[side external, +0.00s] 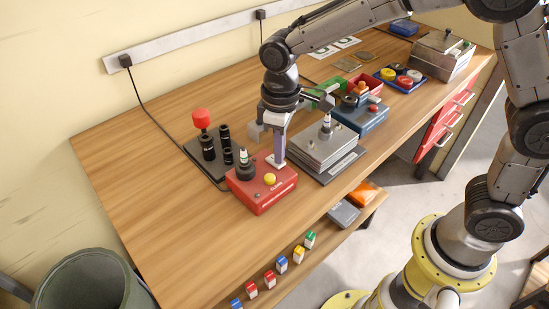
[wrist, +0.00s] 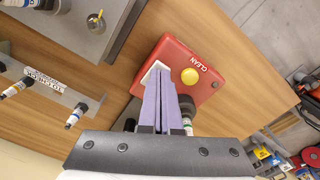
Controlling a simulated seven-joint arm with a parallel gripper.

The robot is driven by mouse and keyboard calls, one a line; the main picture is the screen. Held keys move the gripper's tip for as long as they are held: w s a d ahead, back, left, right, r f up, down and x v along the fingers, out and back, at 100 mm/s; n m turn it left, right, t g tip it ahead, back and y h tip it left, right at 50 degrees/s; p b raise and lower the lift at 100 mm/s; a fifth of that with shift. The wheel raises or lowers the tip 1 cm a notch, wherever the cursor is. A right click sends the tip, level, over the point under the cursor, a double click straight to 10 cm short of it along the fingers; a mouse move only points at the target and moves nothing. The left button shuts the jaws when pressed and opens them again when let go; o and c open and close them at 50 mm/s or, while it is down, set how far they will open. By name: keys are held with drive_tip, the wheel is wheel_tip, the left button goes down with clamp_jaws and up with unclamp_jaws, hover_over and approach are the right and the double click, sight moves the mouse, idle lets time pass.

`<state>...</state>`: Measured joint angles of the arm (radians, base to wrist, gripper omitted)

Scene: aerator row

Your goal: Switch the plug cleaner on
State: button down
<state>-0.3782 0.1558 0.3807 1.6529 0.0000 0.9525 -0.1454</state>
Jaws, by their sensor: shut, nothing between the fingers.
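The plug cleaner is a red box (side external: 262,193) at the table's front edge, marked CLEAN in the wrist view (wrist: 174,53). It carries a yellow round button (side external: 270,179), also visible in the wrist view (wrist: 190,76), and a black socket (side external: 245,173) holding a spark plug (side external: 243,156). A white switch plate (wrist: 152,70) sits on its top beside the button, partly hidden by my fingers. My gripper (side external: 279,164) is shut and empty, fingers pointing down with the tips over this plate. In the wrist view the fingertips (wrist: 159,73) overlap the plate; I cannot tell whether they touch it.
A dark stand (side external: 210,163) with black sockets and a red knob (side external: 201,119) is left of the cleaner. A grey metal block (side external: 323,148) holding a plug stands close on the right, with a blue box (side external: 362,117) behind. The table's left part is clear.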

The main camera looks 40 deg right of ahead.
drive_tip(key=shift+f, duration=0.6)
drive_tip(key=shift+r, duration=3.55)
drive_tip(key=shift+d, duration=0.1)
drive_tip(key=s+d+r+m+t, duration=0.3)
drive_tip(key=s+d+r+t, duration=0.1)
drive_tip(key=s+d+r, duration=0.6)
drive_tip(key=s+d+f+m, duration=0.1)
drive_tip(key=s+d+f, duration=0.1)
drive_tip(key=s, duration=0.3)
drive_tip(key=s+d+f+m+t, duration=0.1)
drive_tip(key=s+d+f+m, duration=0.1)
drive_tip(key=s, duration=0.4)
drive_tip(key=shift+d+f+t, duration=0.3)
drive_tip(key=shift+f, duration=0.15)
